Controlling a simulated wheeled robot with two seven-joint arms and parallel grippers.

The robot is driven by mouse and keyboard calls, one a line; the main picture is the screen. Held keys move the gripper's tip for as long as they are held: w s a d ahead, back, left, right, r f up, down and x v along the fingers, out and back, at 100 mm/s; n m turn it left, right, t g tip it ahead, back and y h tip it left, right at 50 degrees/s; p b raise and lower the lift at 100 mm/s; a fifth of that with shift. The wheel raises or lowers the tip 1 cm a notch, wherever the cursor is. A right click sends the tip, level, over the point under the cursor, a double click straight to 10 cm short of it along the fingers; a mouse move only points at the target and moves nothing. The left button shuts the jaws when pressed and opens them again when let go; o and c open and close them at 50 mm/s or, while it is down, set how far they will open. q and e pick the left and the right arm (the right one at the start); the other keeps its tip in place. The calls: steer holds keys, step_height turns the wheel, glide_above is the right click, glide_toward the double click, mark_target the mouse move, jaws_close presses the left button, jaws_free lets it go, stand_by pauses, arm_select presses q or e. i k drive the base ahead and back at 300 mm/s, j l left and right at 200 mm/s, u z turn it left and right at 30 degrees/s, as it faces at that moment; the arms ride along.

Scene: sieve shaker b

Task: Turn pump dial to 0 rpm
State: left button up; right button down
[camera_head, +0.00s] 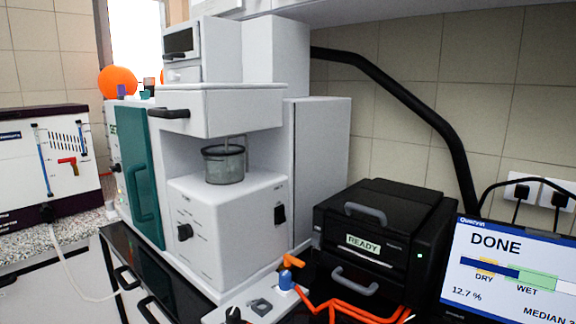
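A black dial (185,232) is on the front of the white machine (215,265) in the middle, with small markings around it. Another black knob (234,314) shows at the bottom edge, partly cut off, on a low light-grey unit (262,306). A third small dark knob (115,168) is on the far-left side of the cabinet. I cannot tell which of these is the pump dial, and the rpm markings are too small to read. Neither of my grippers shows in the head view.
A clear vessel (223,164) sits on the white machine. A black unit (385,235) reading READY stands right of it. A screen (510,270) reads DONE. Orange tubing (345,306) runs along the front beside a blue-and-orange fitting (287,278). A teal door (142,180) is left.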

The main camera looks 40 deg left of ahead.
mark_target(185, 232)
steer(key=u, duration=1.65)
steer(key=i+j+z, duration=0.25)
steer(key=j, duration=0.3)
steer(key=i+j+z, duration=0.1)
steer(key=j, duration=0.2)
steer(key=i+j+z, duration=0.1)
steer(key=j, duration=0.25)
steer(key=i, duration=0.1)
